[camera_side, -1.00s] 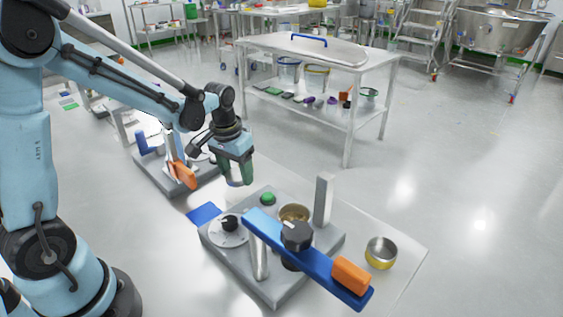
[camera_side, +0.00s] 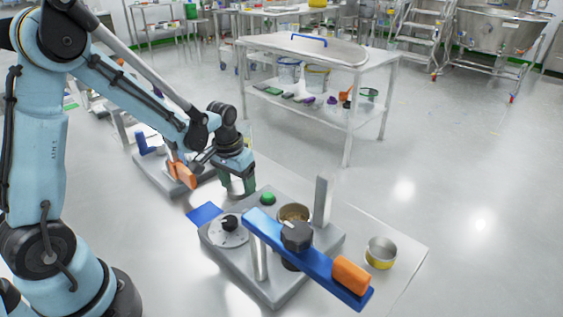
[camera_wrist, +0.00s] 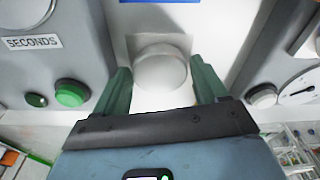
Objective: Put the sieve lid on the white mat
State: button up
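The sieve lid (camera_wrist: 160,70) is a pale round piece between the two green fingers of my gripper (camera_wrist: 162,78) in the wrist view. The fingers sit against its left and right sides. In the side view my gripper (camera_side: 237,183) points down, with the pale lid (camera_side: 239,192) low between its fingers, close to the table. The white mat (camera_wrist: 138,43) shows as a pale square behind and under the lid in the wrist view. Most of it is hidden by the lid and gripper. Whether the lid touches the mat I cannot tell.
A blue mat (camera_side: 204,214) lies just in front. A grey unit with a blue bar (camera_side: 315,262) and orange grip stands to the right; another grey unit (camera_side: 165,180) stands left. A metal cup (camera_side: 381,252) with a yellow base stands at the right.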

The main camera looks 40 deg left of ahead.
aim_at(234, 190)
notch_tip(234, 190, up, 12)
jog(key=s, duration=0.2)
jog(key=s+d+r+m+t, duration=0.1)
jog(key=s+d+m+t, duration=0.1)
jog(key=s+d+t, duration=0.3)
jog(key=shift+s+d+t, duration=0.4)
jog(key=shift+s+d, duration=0.8)
jog(key=shift+d, duration=0.05)
